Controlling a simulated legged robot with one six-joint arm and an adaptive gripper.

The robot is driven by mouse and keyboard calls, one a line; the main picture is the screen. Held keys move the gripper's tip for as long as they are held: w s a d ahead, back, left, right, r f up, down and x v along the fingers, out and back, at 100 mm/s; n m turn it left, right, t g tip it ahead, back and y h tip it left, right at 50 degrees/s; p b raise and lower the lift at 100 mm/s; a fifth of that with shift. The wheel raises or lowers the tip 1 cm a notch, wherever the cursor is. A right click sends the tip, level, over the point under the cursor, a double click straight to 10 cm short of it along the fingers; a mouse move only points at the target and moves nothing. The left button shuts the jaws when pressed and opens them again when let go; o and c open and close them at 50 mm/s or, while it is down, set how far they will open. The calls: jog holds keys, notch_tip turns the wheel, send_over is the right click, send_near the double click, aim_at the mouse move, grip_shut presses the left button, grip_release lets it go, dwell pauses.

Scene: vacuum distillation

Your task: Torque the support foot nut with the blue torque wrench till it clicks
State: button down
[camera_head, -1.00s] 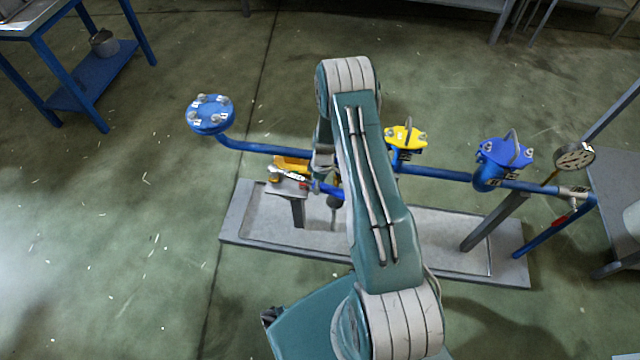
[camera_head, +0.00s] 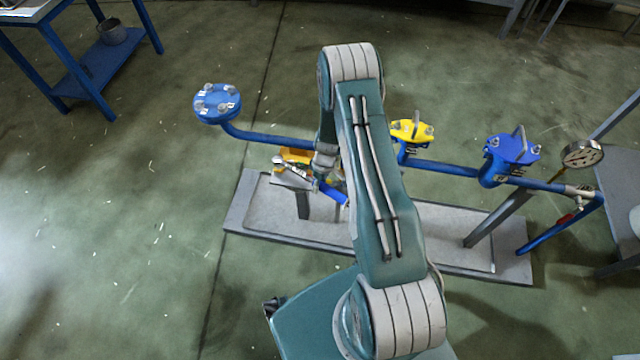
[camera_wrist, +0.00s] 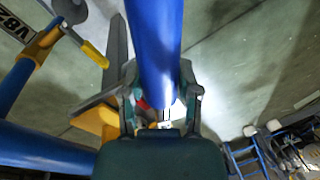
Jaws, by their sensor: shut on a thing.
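The blue torque wrench (camera_wrist: 155,45) runs from the top edge to the middle of the wrist view, between the two fingers of my gripper (camera_wrist: 161,92), which is shut on it. In the head view the blue handle (camera_head: 335,194) shows just below my gripper (camera_head: 322,172), slanting down to the right. A grey support (camera_head: 303,205) with a yellow part (camera_head: 297,156) above it stands just left of my gripper, under the blue pipe. The support foot nut cannot be made out. The wrench's working end is not clear in either view.
A blue pipe (camera_head: 265,137) crosses above the grey base plate (camera_head: 240,215). It carries a round blue flange (camera_head: 217,103), a yellow valve (camera_head: 411,131), a blue valve (camera_head: 511,150) and a gauge (camera_head: 582,153). Open floor lies left of the plate.

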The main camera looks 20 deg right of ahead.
jog(key=a+m, duration=0.1)
jog(key=s+a+m, duration=0.1)
jog(key=shift+s+a, duration=0.15)
jog(key=shift+a, duration=0.2)
jog(key=a+m, duration=0.2)
jog(key=a, duration=0.1)
jog(key=shift+s+t, duration=0.3)
jog(key=shift+s, duration=0.05)
dwell(0.4)
jog(key=a+m, duration=0.2)
jog(key=a, duration=0.1)
jog(key=shift+s+t, duration=0.15)
jog(key=shift+t, duration=0.15)
jog(key=shift+a, duration=0.1)
